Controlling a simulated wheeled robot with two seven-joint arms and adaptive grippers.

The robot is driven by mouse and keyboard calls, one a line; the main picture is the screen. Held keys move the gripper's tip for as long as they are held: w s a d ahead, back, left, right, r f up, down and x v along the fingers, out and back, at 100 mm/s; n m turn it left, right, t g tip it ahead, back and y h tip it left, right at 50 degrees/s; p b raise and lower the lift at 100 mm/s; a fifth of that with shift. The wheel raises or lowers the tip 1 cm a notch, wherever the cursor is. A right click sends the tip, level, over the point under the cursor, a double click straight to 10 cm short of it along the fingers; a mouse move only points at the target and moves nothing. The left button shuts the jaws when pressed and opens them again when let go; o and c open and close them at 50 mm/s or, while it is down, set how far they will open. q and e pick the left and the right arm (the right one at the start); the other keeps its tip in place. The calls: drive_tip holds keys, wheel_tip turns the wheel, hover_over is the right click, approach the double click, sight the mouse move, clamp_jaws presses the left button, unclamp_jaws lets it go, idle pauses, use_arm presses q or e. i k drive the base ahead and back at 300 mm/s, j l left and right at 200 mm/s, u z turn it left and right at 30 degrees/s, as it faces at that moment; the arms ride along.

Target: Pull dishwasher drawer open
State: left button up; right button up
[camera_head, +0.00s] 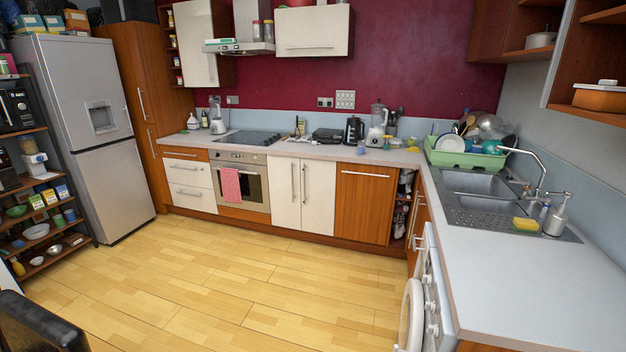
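No open dishwasher or pulled-out drawer shows. A wood-fronted panel (364,207) with a horizontal handle (365,174) near its top is closed under the back counter; I cannot tell whether it is the dishwasher. A white front-loading appliance (433,290) stands under the right counter, seen at a steep angle, with a round door (411,316) at its lower left. Its inside is hidden. Neither of my grippers is in view.
The wooden floor (230,270) is clear in the middle. An oven (241,183) with a pink towel and closed white drawers (190,184) line the back. A green dish rack (462,154) stands behind the sink (478,184). A fridge (90,130) stands left.

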sight(364, 194)
drive_tip(key=i+u, duration=0.3)
drive_tip(key=i, duration=0.6)
drive_tip(key=i+z, duration=0.1)
drive_tip(key=i, duration=0.85)
drive_tip(key=i+z, duration=0.35)
drive_tip(key=i+j+z, duration=0.1)
drive_tip(key=i+z, duration=0.3)
drive_tip(key=i+l+z, duration=0.1)
drive_tip(key=i+z, duration=0.5)
drive_tip(key=z, duration=0.15)
drive_tip(key=i+z, duration=0.25)
drive_tip(key=z, duration=0.15)
drive_tip(key=u, duration=0.45)
drive_tip(key=i+l, duration=0.15)
drive_tip(key=i+u, duration=0.05)
drive_tip(key=i, duration=0.05)
